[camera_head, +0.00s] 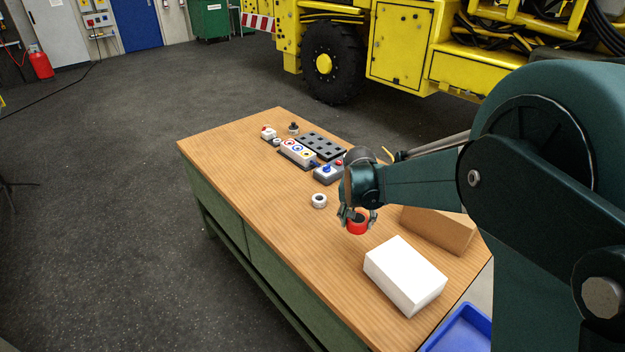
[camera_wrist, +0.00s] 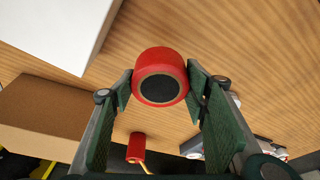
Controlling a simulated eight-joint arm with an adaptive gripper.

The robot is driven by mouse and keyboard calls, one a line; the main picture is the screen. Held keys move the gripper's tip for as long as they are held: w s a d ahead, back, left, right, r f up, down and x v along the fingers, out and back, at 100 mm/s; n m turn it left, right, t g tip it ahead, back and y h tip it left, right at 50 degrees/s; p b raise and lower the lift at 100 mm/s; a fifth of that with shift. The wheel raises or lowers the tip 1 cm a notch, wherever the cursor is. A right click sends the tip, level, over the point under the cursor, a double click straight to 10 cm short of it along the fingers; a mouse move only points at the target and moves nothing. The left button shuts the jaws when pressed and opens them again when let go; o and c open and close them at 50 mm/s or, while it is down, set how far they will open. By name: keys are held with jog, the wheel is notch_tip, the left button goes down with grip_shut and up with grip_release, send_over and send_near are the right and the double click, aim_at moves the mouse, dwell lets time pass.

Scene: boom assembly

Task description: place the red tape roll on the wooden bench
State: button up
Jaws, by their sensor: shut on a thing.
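The red tape roll (camera_head: 357,226) is between the fingers of my gripper (camera_head: 357,216), over the wooden bench (camera_head: 265,228). In the wrist view the roll (camera_wrist: 160,62) shows its round face and dark centre, with a green finger pressed on each side. My gripper (camera_wrist: 160,88) is shut on it. I cannot tell for sure whether the roll touches the bench top or hangs just above it.
A white box (camera_head: 405,275) stands in front of the roll and a brown cardboard box (camera_head: 438,230) to its right. A white tape roll (camera_head: 319,201) lies to its left. Control boxes (camera_head: 298,152) stand farther back. The bench's left part is clear.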

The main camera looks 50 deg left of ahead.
aim_at(355, 224)
jog(key=shift+f+b, duration=0.3)
jog(key=shift+f, duration=2.8)
jog(key=shift+f, duration=0.1)
jog(key=shift+f, duration=1.8)
jog(key=shift+f+b, duration=0.1)
jog(key=shift+b, duration=0.2)
jog(key=o, duration=1)
jog(key=shift+p+v, duration=0.65)
jog(key=shift+v, duration=5.45)
